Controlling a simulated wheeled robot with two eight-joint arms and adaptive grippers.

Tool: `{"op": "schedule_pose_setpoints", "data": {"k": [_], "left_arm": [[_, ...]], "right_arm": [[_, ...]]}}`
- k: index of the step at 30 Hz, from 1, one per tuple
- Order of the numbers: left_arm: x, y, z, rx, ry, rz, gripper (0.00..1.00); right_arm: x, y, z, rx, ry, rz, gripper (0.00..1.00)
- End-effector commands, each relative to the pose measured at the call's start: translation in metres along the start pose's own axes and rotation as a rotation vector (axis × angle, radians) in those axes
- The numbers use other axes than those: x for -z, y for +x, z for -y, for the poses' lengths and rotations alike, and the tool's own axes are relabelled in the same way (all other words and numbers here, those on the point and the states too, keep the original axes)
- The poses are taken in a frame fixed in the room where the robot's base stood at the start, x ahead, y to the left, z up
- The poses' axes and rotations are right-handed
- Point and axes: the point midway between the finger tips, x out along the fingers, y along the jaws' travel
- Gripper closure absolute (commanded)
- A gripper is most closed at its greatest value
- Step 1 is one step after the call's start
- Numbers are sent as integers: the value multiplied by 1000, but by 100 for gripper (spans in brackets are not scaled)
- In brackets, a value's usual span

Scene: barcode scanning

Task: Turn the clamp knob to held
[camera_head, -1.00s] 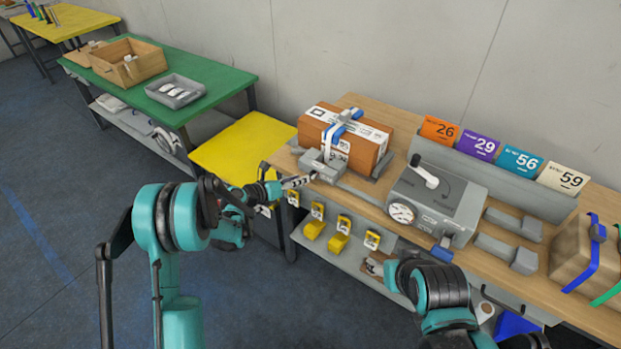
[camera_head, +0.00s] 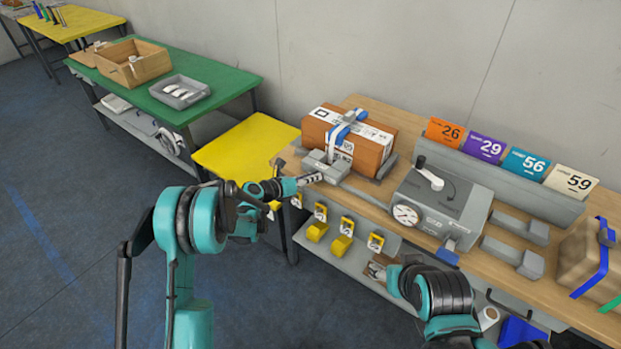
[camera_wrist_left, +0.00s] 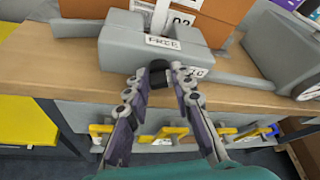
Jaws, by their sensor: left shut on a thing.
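The grey clamp block (camera_head: 326,166) sits on the wooden bench, at the front of a strapped brown box. In the left wrist view the clamp (camera_wrist_left: 120,45) has a white label reading FREE (camera_wrist_left: 163,42) on its top edge. The black clamp knob (camera_wrist_left: 158,72) sticks out from its front. My left gripper (camera_head: 311,179) is at the clamp's front, shut on the knob, with one finger on each side of it in the left wrist view (camera_wrist_left: 159,85). A second label right of the knob is partly hidden by a finger. My right gripper is not visible, only its arm.
The brown box (camera_head: 350,138) stands behind the clamp. A grey machine with a gauge (camera_head: 438,205) is to the right. Numbered cards (camera_head: 485,148) stand at the back. Yellow-handled items (camera_head: 341,241) hang below the bench edge. A yellow table (camera_head: 235,150) is to the left.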

Motion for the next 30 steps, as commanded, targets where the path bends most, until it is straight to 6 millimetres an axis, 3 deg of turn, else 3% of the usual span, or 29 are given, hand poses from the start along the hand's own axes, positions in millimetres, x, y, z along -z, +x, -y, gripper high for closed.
{"op": "schedule_pose_setpoints", "data": {"k": [30], "left_arm": [[2, 1, 5, -187, 455, -2, 100]], "right_arm": [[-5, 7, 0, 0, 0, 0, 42]]}}
